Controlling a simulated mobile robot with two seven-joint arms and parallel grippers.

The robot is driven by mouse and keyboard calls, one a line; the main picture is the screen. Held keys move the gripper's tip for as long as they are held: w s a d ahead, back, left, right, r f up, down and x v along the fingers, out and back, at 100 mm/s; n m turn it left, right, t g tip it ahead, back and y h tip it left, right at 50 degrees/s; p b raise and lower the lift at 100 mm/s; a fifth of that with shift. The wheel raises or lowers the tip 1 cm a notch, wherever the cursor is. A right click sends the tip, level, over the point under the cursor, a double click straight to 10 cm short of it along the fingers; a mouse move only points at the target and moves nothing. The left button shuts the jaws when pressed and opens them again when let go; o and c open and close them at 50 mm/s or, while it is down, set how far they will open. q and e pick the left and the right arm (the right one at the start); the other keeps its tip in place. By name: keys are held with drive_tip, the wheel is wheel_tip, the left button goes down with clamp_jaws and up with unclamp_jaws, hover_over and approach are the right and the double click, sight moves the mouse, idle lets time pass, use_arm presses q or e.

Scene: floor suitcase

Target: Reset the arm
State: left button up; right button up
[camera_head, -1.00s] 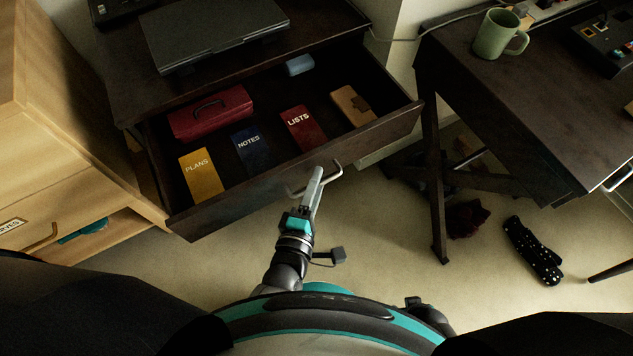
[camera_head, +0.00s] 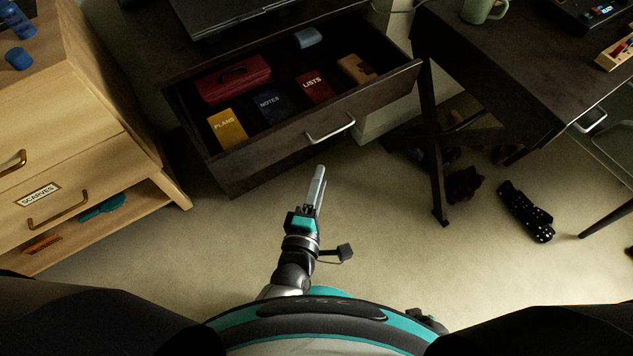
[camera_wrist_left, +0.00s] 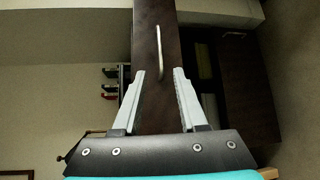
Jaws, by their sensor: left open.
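My left gripper (camera_head: 317,186) is in the lower middle of the head view, in front of the open drawer and over the pale floor. In the left wrist view its two fingers (camera_wrist_left: 160,88) are spread apart with nothing between them. The drawer's metal handle (camera_head: 331,129) is beyond the fingertips and apart from them; it also shows in the wrist view (camera_wrist_left: 159,52). The dark drawer (camera_head: 290,148) stands open. My right gripper is not in view.
The drawer holds a red case (camera_head: 233,80) and several notebooks, such as the yellow one (camera_head: 227,128). A wooden cabinet (camera_head: 80,130) stands at left, a dark desk (camera_head: 500,70) at right. A black studded item (camera_head: 525,211) lies on the floor. Open carpet surrounds my arm.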

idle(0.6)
use_arm(q)
drive_tip(key=s+a+f+m+g, duration=0.4)
drive_tip(key=s+a+f+m, duration=0.15)
drive_tip(key=f, duration=0.45)
drive_tip(key=s+a+f+m+g, duration=0.4)
drive_tip(key=s+f+m, duration=0.15)
drive_tip(key=f, duration=0.35)
drive_tip(key=s+a+f+m+g+y, duration=0.2)
drive_tip(key=s+a+f+m+g, duration=0.1)
drive_tip(key=s+a, duration=0.3)
drive_tip(key=s+a+f+m+g+y, duration=0.1)
drive_tip(key=s+a+f+m+g, duration=0.1)
drive_tip(key=s+a+f+m, duration=0.3)
drive_tip(key=s+a, duration=0.2)
drive_tip(key=s, duration=0.1)
drive_tip(key=shift+f+m+g+y, duration=0.3)
drive_tip(key=shift+f+g+y, duration=0.05)
drive_tip(key=shift+g+y, duration=0.05)
